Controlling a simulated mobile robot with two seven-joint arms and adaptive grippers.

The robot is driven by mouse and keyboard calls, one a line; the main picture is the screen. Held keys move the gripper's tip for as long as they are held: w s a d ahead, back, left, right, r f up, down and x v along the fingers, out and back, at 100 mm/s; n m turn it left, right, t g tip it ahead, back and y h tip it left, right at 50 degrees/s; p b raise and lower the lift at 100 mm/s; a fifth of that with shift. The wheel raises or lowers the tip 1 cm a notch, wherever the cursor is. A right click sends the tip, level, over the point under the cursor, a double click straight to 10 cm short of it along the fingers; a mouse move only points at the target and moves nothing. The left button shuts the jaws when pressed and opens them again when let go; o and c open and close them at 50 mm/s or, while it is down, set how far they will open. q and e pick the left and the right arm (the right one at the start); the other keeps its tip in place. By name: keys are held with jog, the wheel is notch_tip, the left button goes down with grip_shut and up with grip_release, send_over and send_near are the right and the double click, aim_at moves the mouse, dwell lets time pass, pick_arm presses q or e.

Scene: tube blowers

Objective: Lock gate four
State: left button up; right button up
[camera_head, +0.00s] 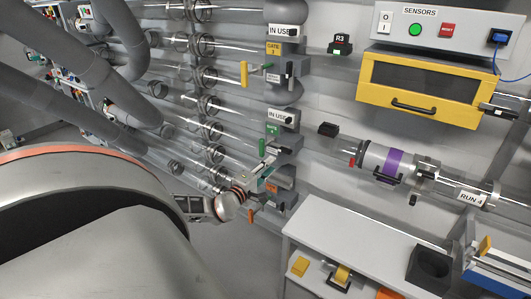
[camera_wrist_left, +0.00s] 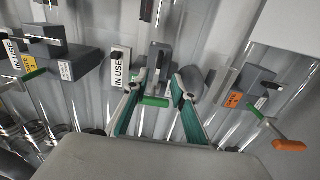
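An orange-tagged gate (camera_head: 284,185) is low on the tube wall, with an orange-tipped lever (camera_head: 251,215). In the left wrist view its orange tag (camera_wrist_left: 233,99) is too small to read surely; the orange lever tip (camera_wrist_left: 290,146) points down to the right. My left gripper (camera_head: 264,163) also shows in the left wrist view (camera_wrist_left: 155,80), its teal fingers spread apart. The green lever tip (camera_wrist_left: 154,101) of the neighbouring gate appears between them; I cannot tell whether they touch. The orange lever lies right of the fingers. My right gripper is out of view.
A yellow lever (camera_head: 243,73) belongs to the gate above. IN USE signs hang at the yellow-tagged gate (camera_head: 283,31) and the green-tagged gate (camera_head: 281,116). A white bench (camera_head: 345,235) stands at lower right, and clear tubes (camera_head: 190,130) run left of the gates.

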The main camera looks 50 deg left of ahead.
pick_arm(q)
jog(key=shift+v, duration=1.05)
jog(key=shift+f, duration=0.1)
jog(key=s+d+f+n+g+h, duration=0.1)
jog(key=s+d+f+n+g, duration=0.1)
jog(key=s+d+f+n, duration=0.4)
jog(key=s+d+f+n+g+h, duration=0.1)
jog(key=s+d+f+n+g, duration=0.1)
jog(key=d+f+n, duration=0.7)
jog(key=s+d+f+n+g+h, duration=0.1)
jog(key=s+d+f+n+g, duration=0.1)
jog(key=s+d+f+n, duration=0.55)
jog(key=s+d+r+n+h, duration=0.1)
jog(key=s+d+n+h, duration=0.1)
jog(key=d+n, duration=0.6)
jog(key=s+d+r+n+h, duration=0.1)
jog(key=s+d+n, duration=0.2)
jog(key=d+n, duration=0.6)
jog(key=shift+s+n+g+h, duration=0.35)
jog(key=shift+n+g+h, duration=0.05)
jog(key=shift+n, duration=3.45)
